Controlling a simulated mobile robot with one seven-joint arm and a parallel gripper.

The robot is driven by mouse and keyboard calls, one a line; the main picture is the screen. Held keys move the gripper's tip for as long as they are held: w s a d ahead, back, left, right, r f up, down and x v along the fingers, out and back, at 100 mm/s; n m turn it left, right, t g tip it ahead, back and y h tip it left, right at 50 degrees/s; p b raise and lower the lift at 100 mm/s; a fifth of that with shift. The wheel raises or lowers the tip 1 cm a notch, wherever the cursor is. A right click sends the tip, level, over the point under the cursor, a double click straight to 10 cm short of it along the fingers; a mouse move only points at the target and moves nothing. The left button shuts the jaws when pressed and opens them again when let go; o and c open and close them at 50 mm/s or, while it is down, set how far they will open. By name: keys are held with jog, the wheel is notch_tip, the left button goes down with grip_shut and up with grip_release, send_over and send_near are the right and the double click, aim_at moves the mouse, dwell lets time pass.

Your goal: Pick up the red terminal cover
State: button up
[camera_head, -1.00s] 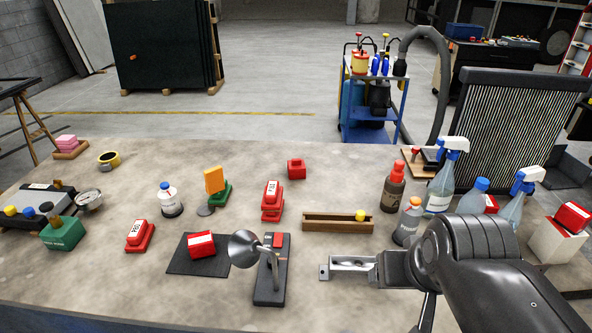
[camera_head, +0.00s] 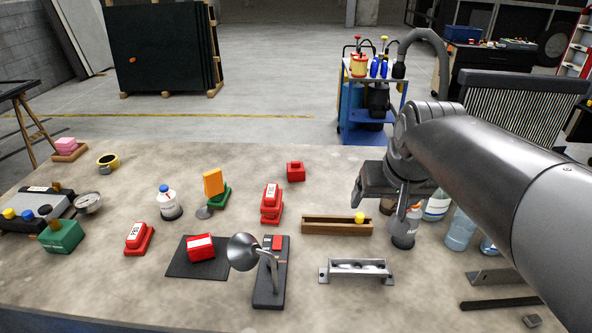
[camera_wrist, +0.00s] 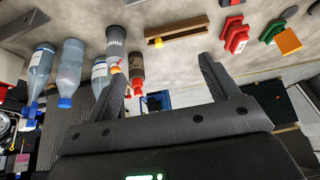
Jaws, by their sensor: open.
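Several red pieces lie on the workbench, and I cannot tell for sure which is the terminal cover. A red labelled block (camera_head: 138,238) lies at the left front. Another red block (camera_head: 201,246) sits tilted on a dark mat (camera_head: 180,266). A red labelled piece (camera_head: 271,195) rests on a red base in the middle, and a small red box-shaped piece (camera_head: 296,171) stands behind it. My gripper (camera_head: 359,195) is raised above the bench, right of these pieces. In the wrist view its fingers (camera_wrist: 163,78) are spread and empty; red pieces (camera_wrist: 235,36) show beyond them.
A wooden trough (camera_head: 330,226) with a yellow knob lies below and left of my gripper. Bottles (camera_head: 405,230) stand close under my arm. A lamp-like stand (camera_head: 268,285) and a metal bracket (camera_head: 357,270) are in front. A green block with an orange plate (camera_head: 213,182) stands mid-bench.

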jog(key=w+a+r, duration=0.1)
jog(key=w+a, duration=0.2)
jog(key=w, duration=1)
jog(key=n+g, duration=0.1)
jog(key=n, duration=0.1)
send_over(296, 165)
jog(key=s, duration=0.3)
notch_tip(296, 165, down, 16)
jog(key=x, duration=1)
jog(key=shift+d, duration=0.1)
jog(key=shift+c, duration=0.6)
jog(key=c, duration=0.9)
jog(key=shift+c, duration=0.2)
